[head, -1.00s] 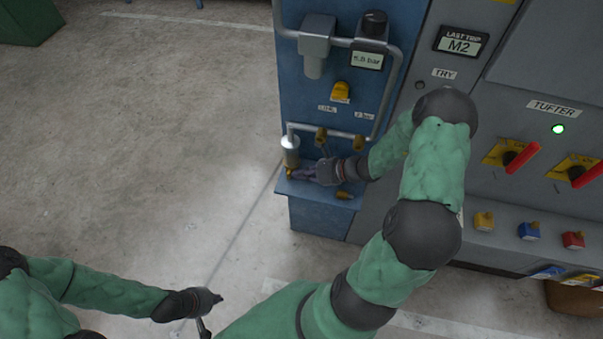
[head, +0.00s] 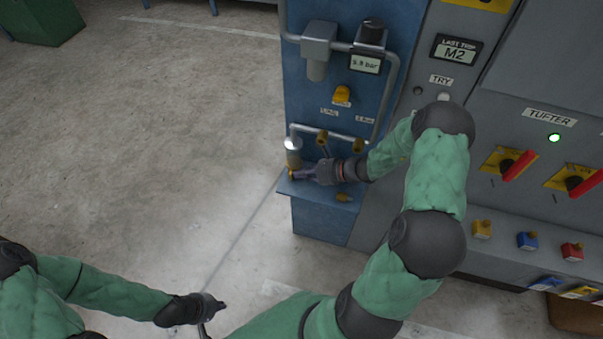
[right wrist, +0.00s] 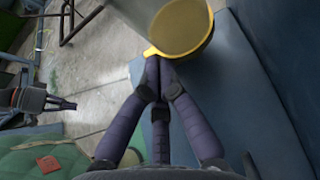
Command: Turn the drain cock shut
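The drain cock (head: 292,174) is a small yellow piece under the pale cylindrical bowl (head: 293,155) on the blue panel's ledge. In the right wrist view the yellow part (right wrist: 183,32) is large, with a small tab (right wrist: 150,52) at its lower left. My right gripper (head: 300,174) reaches it from the right. Its fingertips (right wrist: 155,66) are together at the tab and seem to pinch it; they hide part of it. My left gripper (head: 217,313) is open and empty over the floor, far from the panel.
A yellow knob (head: 342,94) and a pressure display (head: 366,65) are above on the blue panel. Small yellow-handled valves (head: 322,137) sit close above my right gripper. The grey cabinet with red handles (head: 518,165) stands right. The floor (head: 150,130) at left is clear.

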